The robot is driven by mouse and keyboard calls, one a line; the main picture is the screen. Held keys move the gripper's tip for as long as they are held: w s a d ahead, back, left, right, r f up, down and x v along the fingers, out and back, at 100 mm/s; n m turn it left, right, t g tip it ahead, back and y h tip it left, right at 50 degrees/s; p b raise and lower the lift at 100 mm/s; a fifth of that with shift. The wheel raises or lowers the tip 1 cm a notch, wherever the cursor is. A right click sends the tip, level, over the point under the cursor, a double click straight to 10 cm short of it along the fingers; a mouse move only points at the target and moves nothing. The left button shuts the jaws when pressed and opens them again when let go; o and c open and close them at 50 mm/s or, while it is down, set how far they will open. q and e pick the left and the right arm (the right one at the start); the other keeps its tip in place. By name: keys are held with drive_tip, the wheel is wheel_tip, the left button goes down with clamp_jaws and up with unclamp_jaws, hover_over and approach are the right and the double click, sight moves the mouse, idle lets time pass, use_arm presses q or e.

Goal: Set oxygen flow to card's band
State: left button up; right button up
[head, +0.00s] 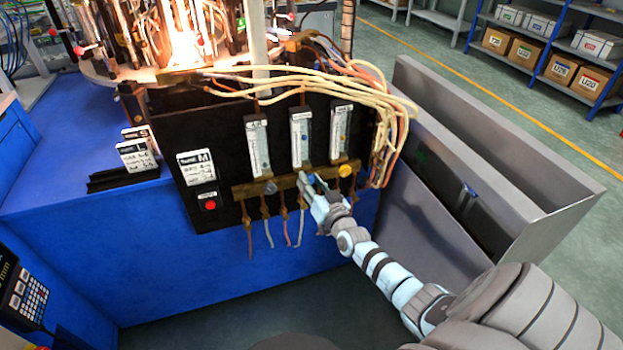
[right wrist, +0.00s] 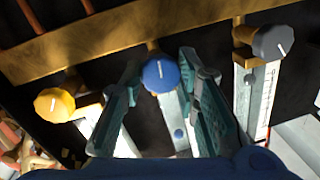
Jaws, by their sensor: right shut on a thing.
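A black panel (head: 220,140) carries three upright flow tubes: left (head: 257,145), middle (head: 301,137) and right (head: 341,132). Below them on a brass bar sit a grey knob (head: 270,187), a blue knob (head: 311,178) and a yellow knob (head: 345,170). A white card (head: 196,167) marked M is on the panel's left; its small print is unreadable. My right gripper (head: 317,191) is shut on the blue knob (right wrist: 160,76), a finger on each side. In the right wrist view the yellow knob (right wrist: 54,105) and grey knob (right wrist: 269,43) are free. My left gripper is out of view.
More white cards (head: 135,155) stand in a black rack on the blue bench (head: 60,210). A red button (head: 211,205) is under the M card. Hoses (head: 390,110) crowd the panel's right side. A grey metal bin (head: 500,180) stands right; flames burn above.

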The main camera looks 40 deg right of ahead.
drive_tip(key=o, duration=1.2)
drive_tip(key=shift+c, duration=0.2)
drive_tip(key=v, duration=1.2)
